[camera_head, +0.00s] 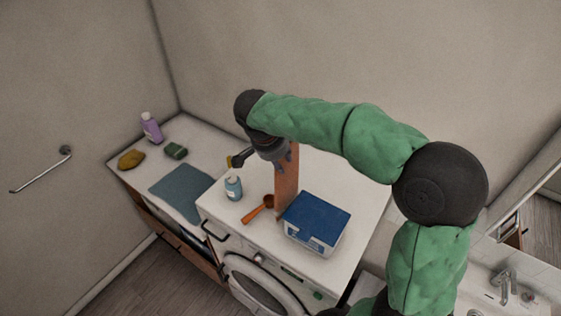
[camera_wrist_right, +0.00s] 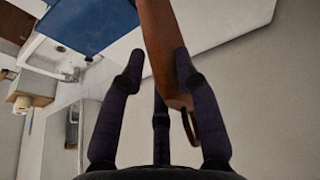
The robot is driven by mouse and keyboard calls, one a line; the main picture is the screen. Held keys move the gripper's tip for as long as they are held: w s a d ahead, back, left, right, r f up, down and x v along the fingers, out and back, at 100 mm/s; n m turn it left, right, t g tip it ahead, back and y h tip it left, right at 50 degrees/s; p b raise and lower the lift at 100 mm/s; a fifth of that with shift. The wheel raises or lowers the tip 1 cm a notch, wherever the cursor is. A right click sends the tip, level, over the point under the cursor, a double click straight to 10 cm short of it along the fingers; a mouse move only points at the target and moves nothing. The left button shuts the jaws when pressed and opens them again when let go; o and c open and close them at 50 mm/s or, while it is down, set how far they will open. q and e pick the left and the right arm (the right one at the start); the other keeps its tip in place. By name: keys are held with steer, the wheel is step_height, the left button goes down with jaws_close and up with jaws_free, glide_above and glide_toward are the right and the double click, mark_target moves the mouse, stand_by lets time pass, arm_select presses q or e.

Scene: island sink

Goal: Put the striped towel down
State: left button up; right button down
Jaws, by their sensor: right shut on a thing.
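A long, flat brown thing (camera_head: 287,185) hangs upright from my right gripper (camera_head: 281,160) above the white washing machine top. I take it for the striped towel, though no stripes are clear. In the right wrist view the same towel (camera_wrist_right: 162,45) passes between the fingers of the gripper (camera_wrist_right: 157,66), with a dark loop at its near end. The right gripper is shut on it. My left gripper is not in view.
The blue-lidded box (camera_head: 317,220), an orange scoop (camera_head: 258,208) and a light-blue bottle (camera_head: 233,188) stand close by. A grey-blue cloth (camera_head: 180,190), green sponge (camera_head: 176,151), yellow item (camera_head: 131,159) and purple bottle (camera_head: 151,127) are on the left counter. The machine top's right side looks clear.

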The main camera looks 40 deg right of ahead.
steer(key=shift+d+f, duration=0.1)
steer(key=shift+f, duration=0.4)
steer(key=shift+f, duration=0.15)
steer(key=c, duration=0.9)
jaws_free()
steer(key=shift+r, duration=0.2)
steer(key=b+v, duration=0.1)
steer(key=v, duration=1.1)
steer(key=shift+b, duration=0.35)
